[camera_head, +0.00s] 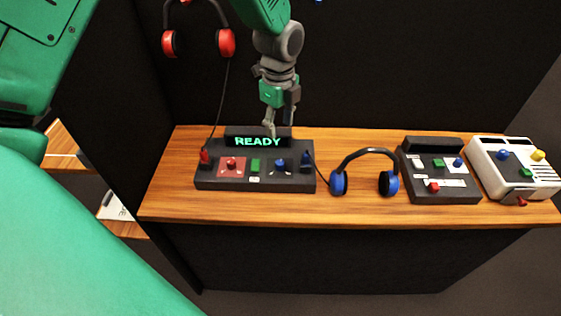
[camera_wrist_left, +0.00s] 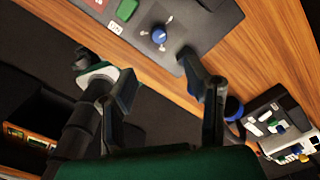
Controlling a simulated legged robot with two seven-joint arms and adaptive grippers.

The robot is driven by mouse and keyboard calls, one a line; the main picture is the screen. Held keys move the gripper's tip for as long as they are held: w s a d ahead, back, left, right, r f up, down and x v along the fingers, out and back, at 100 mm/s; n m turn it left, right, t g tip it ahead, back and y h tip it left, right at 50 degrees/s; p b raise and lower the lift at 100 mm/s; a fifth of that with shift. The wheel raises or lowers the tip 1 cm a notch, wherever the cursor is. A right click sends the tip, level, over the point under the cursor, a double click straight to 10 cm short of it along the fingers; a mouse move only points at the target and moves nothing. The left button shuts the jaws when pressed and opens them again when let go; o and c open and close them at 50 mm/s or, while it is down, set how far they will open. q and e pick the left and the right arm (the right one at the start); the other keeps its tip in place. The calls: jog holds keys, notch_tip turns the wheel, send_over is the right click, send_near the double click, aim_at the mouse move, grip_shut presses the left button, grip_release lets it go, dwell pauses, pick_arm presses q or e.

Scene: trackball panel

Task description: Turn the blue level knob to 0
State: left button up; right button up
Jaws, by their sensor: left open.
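The blue level knob (camera_head: 280,164) sits on the right half of the dark console with the green READY display (camera_head: 257,142). In the left wrist view the blue knob (camera_wrist_left: 159,35) has small white marks around it; its setting is too small to read. My left gripper (camera_head: 271,130) points down in front of the console's display, apart from the knob. In the left wrist view my left gripper (camera_wrist_left: 160,78) is open and empty, with the knob beyond the gap between its fingers. My right gripper is not in view.
The console also carries a red knob (camera_head: 232,163), a green button (camera_head: 255,165) and cables at both ends. Blue headphones (camera_head: 367,153) stand right beside it. A second dark console (camera_head: 440,190) and a white one (camera_head: 490,165) are farther right. Red headphones (camera_head: 227,42) hang above.

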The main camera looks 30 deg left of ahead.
aim_at(280, 162)
pick_arm(q)
jog(key=f, duration=1.3)
jog(key=shift+d+p, duration=0.2)
jog(key=shift+p, duration=0.2)
jog(key=shift+a+f, duration=0.25)
jog(key=shift+f, duration=0.15)
jog(key=shift+c, duration=0.4)
jog(key=shift+d, duration=0.1)
grip_shut()
